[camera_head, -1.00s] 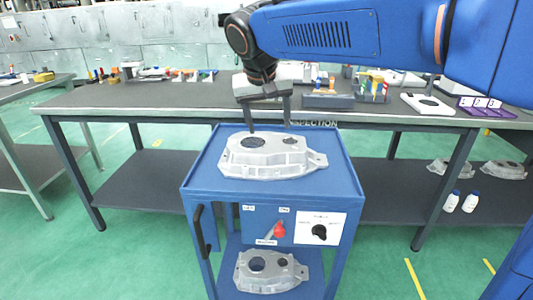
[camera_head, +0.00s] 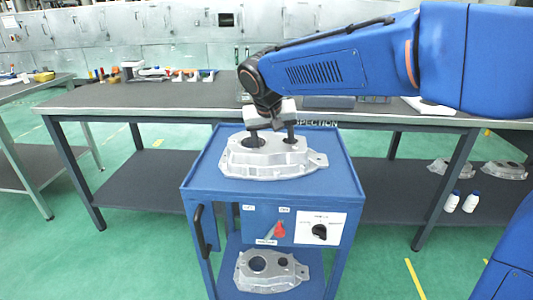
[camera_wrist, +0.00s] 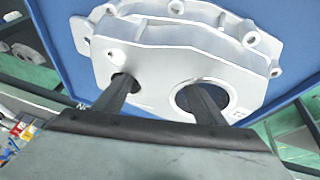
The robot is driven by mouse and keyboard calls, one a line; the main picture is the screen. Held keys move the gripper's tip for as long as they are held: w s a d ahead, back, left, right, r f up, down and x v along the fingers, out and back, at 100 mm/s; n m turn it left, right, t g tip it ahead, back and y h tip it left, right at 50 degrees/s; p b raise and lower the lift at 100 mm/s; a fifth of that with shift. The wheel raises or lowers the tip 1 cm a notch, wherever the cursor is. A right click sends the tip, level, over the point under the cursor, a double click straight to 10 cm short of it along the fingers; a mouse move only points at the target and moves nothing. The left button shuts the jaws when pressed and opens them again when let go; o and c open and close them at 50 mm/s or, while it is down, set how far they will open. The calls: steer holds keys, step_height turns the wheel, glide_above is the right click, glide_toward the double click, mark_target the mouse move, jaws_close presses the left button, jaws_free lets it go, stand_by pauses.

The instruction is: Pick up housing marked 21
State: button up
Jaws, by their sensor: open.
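A silver cast housing (camera_head: 265,160) with two round holes lies on the top of the blue cart; it also fills the middle of the wrist view (camera_wrist: 155,60). I cannot read a number 21 on it; small dark marks near its edges are unclear. A similar housing (camera_head: 270,273) lies on the cart's lower shelf. My gripper (camera_head: 272,140) is open above the upper housing, fingers pointing down. In the wrist view my gripper's fingers (camera_wrist: 160,85) line up with the two holes, one at each. Whether the tips are inside the holes is unclear.
The blue cart (camera_head: 205,180) has a raised rim and a front panel with a red knob and a black dial. The inspection bench (camera_head: 170,97) stands close behind. More castings (camera_head: 503,170) and white bottles (camera_head: 471,202) are on its lower shelf.

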steer(key=shift+r, duration=0.1)
jaws_close()
